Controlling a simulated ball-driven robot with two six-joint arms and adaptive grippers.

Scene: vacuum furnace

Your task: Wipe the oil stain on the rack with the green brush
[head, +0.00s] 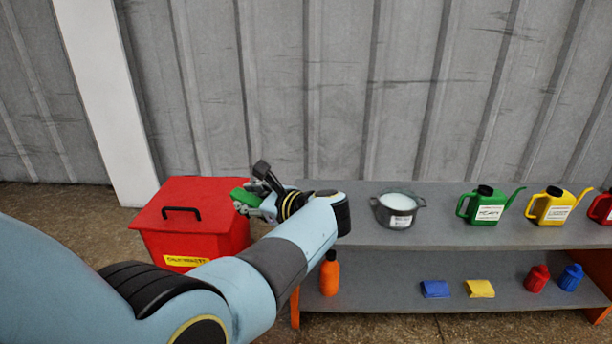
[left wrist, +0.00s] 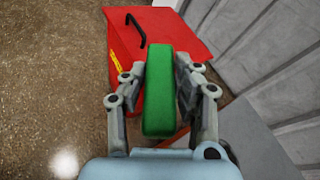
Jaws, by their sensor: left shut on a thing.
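My left gripper (head: 262,190) is shut on a green block-shaped thing, the green brush (left wrist: 158,92). In the head view the brush (head: 245,196) shows in part beside the gripper, above the right side of the red bin. The left wrist view shows the brush upright between the two fingers (left wrist: 160,85). The grey rack (head: 450,230) stands to the right, with an upper and a lower shelf. I cannot make out an oil stain on the parts of the rack that show. My arm hides the rack's left end in part. My right gripper is not in view.
A red lidded bin (head: 190,215) stands left of the rack. The upper shelf bears a pot (head: 397,210), a green can (head: 488,206), a yellow can (head: 555,206) and a red can (head: 602,208). An orange bottle (head: 330,275), blue and yellow cloths (head: 435,289) and small bottles (head: 537,279) are below.

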